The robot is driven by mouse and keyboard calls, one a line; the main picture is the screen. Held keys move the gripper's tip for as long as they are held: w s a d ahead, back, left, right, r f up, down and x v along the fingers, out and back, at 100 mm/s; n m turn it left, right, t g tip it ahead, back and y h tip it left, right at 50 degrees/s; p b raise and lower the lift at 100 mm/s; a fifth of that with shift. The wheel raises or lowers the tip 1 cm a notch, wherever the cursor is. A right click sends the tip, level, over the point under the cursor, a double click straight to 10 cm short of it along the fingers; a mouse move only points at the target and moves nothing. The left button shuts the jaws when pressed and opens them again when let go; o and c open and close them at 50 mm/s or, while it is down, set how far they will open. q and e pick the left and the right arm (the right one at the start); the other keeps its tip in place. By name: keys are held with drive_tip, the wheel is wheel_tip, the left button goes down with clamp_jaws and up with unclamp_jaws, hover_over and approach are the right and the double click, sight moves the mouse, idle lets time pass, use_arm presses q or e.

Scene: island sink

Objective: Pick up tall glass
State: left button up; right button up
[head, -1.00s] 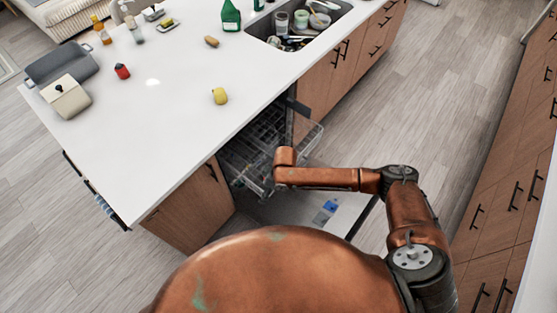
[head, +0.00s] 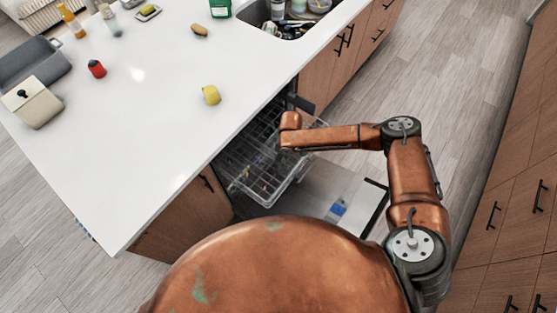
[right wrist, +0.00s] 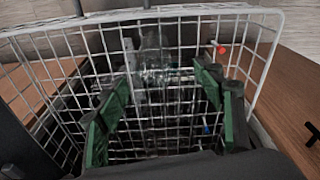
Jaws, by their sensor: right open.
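A clear, upright glass-like object (right wrist: 152,62), likely the tall glass, shows faintly through the white wire rack in the right wrist view. Its lower part is hard to make out. My right gripper (right wrist: 166,100) is open, with its green fingers apart on either side of the glass's line of sight. The fingers are close to the rack wires; whether they touch them I cannot tell. In the head view my right arm's end covers the gripper above the pulled-out dishwasher rack (head: 243,181). No glass is clear there. My left gripper is not in view.
The dishwasher door (head: 310,185) is folded down, with a blue patch (head: 338,207) on it. The white counter (head: 150,150) holds a yellow fruit (head: 211,95), a red item (head: 97,69) and other things. Open floor (head: 440,70) lies between the island and the right cabinets (head: 505,200).

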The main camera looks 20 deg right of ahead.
drive_tip(key=shift+w+f+b, duration=0.3)
drive_tip(key=shift+f, duration=0.5)
drive_tip(key=shift+w+f, duration=0.25)
drive_tip(key=shift+f, duration=0.3)
drive_tip(key=shift+f+b, duration=0.4)
drive_tip(key=shift+f, duration=0.4)
drive_tip(key=f, duration=0.3)
drive_tip(key=f+b, duration=0.1)
drive_tip(key=f, duration=0.1)
drive_tip(key=shift+w+a, duration=0.25)
drive_tip(key=shift+w, duration=0.05)
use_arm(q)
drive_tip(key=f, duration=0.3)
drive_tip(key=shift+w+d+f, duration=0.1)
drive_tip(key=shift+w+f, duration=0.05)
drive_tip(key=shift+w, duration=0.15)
use_arm(e)
drive_tip(key=shift+c, duration=0.7)
drive_tip(key=c, duration=1.3)
